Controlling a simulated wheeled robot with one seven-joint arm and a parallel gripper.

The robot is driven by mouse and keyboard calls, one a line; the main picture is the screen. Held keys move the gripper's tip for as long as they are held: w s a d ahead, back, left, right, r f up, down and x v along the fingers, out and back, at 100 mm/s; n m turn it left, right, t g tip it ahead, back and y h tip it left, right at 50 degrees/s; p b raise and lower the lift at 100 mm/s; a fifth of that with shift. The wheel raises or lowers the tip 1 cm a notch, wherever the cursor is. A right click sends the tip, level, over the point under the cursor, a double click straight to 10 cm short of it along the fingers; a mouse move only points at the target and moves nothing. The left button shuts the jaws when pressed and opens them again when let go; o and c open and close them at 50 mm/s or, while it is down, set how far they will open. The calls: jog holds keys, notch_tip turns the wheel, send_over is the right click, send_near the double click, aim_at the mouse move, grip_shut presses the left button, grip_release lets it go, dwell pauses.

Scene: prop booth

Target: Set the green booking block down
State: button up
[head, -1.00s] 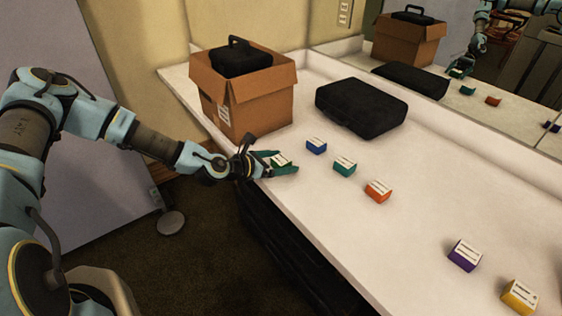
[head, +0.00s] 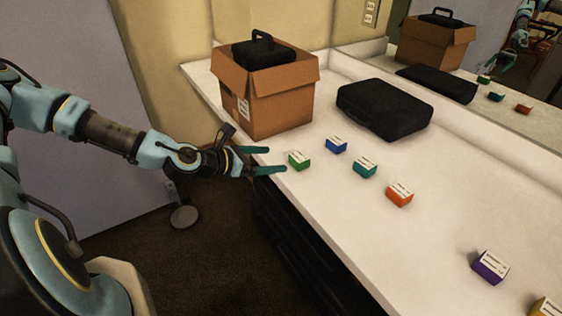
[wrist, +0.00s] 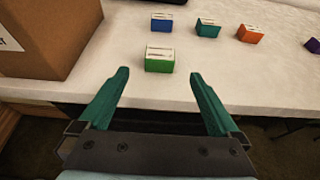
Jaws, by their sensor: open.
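The green booking block (head: 299,161) stands on the white counter near its front edge, with a white label on top. It also shows in the wrist view (wrist: 159,61), just beyond the fingertips and centred between them. My gripper (head: 277,160) is open and empty, at the counter's front edge to the left of the block. In the wrist view its two green fingers (wrist: 160,75) are spread wide, and neither touches the block.
Blue (head: 336,145), teal (head: 365,167), orange (head: 399,194) and purple (head: 490,266) blocks stand to the right, with a yellow one (head: 545,308) at the corner. An open cardboard box (head: 283,109) holding a black case stands behind. A flat black case (head: 385,108) lies beside it. A mirror lines the back.

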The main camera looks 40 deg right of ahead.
jog(key=shift+a+r, duration=0.2)
jog(key=shift+a, duration=0.2)
jog(key=w+a+f+m+y, duration=0.2)
jog(key=a+m+y, duration=0.35)
jog(key=a, duration=0.45)
jog(key=w+a+f+m+y, duration=0.15)
jog(key=a+m+y, duration=0.35)
jog(key=a, duration=0.5)
jog(key=a+r+m+t+y, duration=0.2)
jog(key=a+r+m, duration=0.6)
jog(key=a+r, duration=1)
jog(key=shift+r+y, duration=0.2)
jog(key=shift+y, duration=0.25)
